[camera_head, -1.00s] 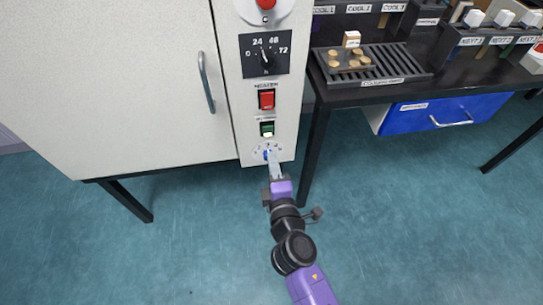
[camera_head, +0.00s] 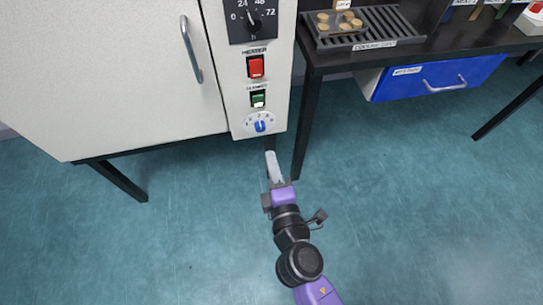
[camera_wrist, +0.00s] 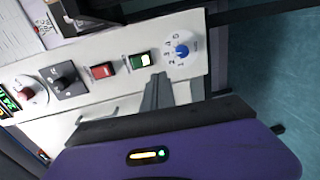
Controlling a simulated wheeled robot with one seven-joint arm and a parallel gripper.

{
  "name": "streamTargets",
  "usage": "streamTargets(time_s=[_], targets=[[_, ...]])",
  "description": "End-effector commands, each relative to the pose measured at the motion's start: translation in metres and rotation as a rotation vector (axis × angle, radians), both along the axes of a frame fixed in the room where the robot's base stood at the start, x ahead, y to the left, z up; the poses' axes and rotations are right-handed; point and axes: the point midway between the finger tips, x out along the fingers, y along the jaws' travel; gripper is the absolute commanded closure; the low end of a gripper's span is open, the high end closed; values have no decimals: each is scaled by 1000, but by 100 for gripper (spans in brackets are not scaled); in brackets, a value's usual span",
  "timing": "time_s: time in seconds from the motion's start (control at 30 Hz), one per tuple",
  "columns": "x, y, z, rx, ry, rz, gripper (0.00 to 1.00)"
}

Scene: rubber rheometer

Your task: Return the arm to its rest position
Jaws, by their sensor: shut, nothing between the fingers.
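My gripper (camera_head: 271,158) is shut and empty. In the head view it hangs over the floor just below the lower edge of the machine's control panel, apart from the blue dial (camera_head: 260,126). In the wrist view my gripper's fingers (camera_wrist: 160,80) are together, pointing toward the panel. The blue dial also shows in the wrist view (camera_wrist: 182,50), right of the green switch (camera_wrist: 140,61) and the red switch (camera_wrist: 103,71). The white machine (camera_head: 110,75) has a closed door with a metal handle (camera_head: 191,50).
A dark table (camera_head: 420,45) stands at the right, bearing a black slotted cooling rack (camera_head: 383,22) with several tan discs. A blue drawer (camera_head: 440,77) hangs under it. Table and machine legs reach the floor. The teal floor (camera_head: 420,200) around my arm is clear.

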Motion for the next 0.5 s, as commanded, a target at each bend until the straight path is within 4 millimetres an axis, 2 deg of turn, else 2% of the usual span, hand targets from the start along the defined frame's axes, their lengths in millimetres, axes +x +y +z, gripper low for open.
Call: streamTargets(time_s=[0.37,0.5], targets=[[-1,3,1,32,6,9,100],[-4,14,22,209,26,48,100]])
